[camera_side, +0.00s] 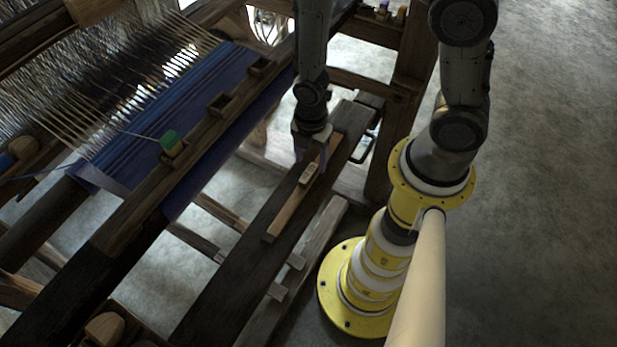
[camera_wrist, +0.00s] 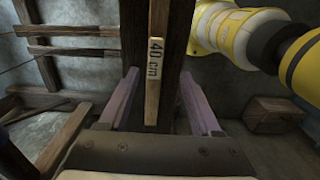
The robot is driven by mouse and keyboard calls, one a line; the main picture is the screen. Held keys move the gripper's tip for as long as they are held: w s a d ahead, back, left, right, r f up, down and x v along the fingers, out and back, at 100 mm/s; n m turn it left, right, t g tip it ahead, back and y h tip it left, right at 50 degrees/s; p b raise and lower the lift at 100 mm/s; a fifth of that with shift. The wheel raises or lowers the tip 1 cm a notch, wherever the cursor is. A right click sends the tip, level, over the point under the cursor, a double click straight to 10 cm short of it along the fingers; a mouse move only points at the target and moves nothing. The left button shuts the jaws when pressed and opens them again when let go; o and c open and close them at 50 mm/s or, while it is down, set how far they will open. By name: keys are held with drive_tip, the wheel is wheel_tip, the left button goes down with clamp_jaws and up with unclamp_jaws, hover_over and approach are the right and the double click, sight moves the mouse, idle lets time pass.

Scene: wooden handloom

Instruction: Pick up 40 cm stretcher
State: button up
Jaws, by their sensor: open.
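The 40 cm stretcher (camera_side: 284,212) is a narrow light-brown wooden stick with a pale label. It lies lengthwise on a dark wooden bench plank (camera_side: 232,262). In the wrist view the stretcher (camera_wrist: 171,62) shows with its label reading "40 cm" and its near end between my fingers. My gripper (camera_side: 311,157) is over the upper part of the stick in the side view. It is open, with one purple finger on each side of the stick in the wrist view (camera_wrist: 160,88). Gaps show between stick and fingers; the exact height above the plank is hard to tell.
The loom's blue cloth (camera_side: 212,85) and dark front beam (camera_side: 150,205) are at the left. A lower wooden rail (camera_side: 300,262) runs beside the bench. A wooden box (camera_wrist: 272,114) stands at right in the wrist view.

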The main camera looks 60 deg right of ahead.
sight(309, 172)
drive_tip(key=shift+w+d+f, duration=0.1)
drive_tip(key=shift+w+f, duration=0.1)
drive_tip(key=shift+f, duration=1.25)
drive_tip(key=shift+w+d+f, duration=0.1)
drive_tip(key=shift+w+f, duration=0.1)
drive_tip(key=shift+f, duration=1.2)
clamp_jaws()
